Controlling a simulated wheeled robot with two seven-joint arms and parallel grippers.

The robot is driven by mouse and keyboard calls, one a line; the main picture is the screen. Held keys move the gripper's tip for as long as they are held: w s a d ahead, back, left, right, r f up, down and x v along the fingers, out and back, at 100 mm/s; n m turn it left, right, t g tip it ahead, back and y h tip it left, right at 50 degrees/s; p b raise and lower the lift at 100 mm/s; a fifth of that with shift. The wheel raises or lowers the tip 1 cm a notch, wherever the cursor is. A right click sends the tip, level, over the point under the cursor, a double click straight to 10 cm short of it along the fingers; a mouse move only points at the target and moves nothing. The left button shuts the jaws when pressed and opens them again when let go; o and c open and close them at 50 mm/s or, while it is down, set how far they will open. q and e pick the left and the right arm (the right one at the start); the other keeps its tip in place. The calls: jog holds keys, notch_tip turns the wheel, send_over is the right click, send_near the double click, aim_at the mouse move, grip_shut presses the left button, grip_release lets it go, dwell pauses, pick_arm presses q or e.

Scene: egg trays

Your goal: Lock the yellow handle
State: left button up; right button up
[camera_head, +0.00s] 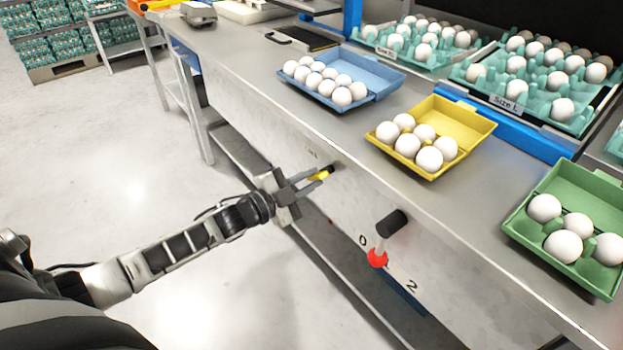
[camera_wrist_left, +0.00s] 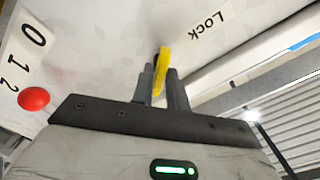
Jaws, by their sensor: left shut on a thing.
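The yellow handle (camera_head: 319,174) sticks out of the front panel of the metal table, just under the table's edge. My left gripper (camera_head: 316,181) is at the panel with its fingers shut on the handle. In the left wrist view the yellow handle (camera_wrist_left: 161,70) stands between the two grey fingers of the left gripper (camera_wrist_left: 161,85). A "Lock" label (camera_wrist_left: 209,30) is on the panel to the right of the handle there. My right gripper is not in view.
A red-knobbed lever (camera_head: 377,258) with number marks is on the same panel, right of the handle. Blue (camera_head: 362,100), yellow (camera_head: 468,112) and green (camera_head: 585,184) egg cartons stand open on the table. Larger egg trays (camera_head: 478,76) lie behind.

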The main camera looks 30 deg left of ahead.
pick_arm(q)
jog(key=m, duration=0.3)
jog(key=shift+m+b, duration=0.3)
jog(key=shift+b, duration=0.05)
jog(key=shift+m, duration=0.4)
jog(key=shift+f+m+b, duration=0.1)
jog(key=shift+m+b, duration=0.3)
jog(key=shift+m, duration=1.4)
jog(key=o, duration=0.7)
jog(key=shift+o, duration=0.2)
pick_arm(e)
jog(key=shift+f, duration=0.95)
pick_arm(q)
jog(key=s+a+r+p, duration=0.4)
jog(key=s+p, duration=0.3)
jog(key=s, duration=0.2)
jog(key=s+a+r+p, duration=0.4)
jog(key=s+r+p, duration=0.2)
jog(key=s, duration=0.4)
jog(key=shift+s+p, duration=0.2)
jog(key=shift+p, duration=0.55)
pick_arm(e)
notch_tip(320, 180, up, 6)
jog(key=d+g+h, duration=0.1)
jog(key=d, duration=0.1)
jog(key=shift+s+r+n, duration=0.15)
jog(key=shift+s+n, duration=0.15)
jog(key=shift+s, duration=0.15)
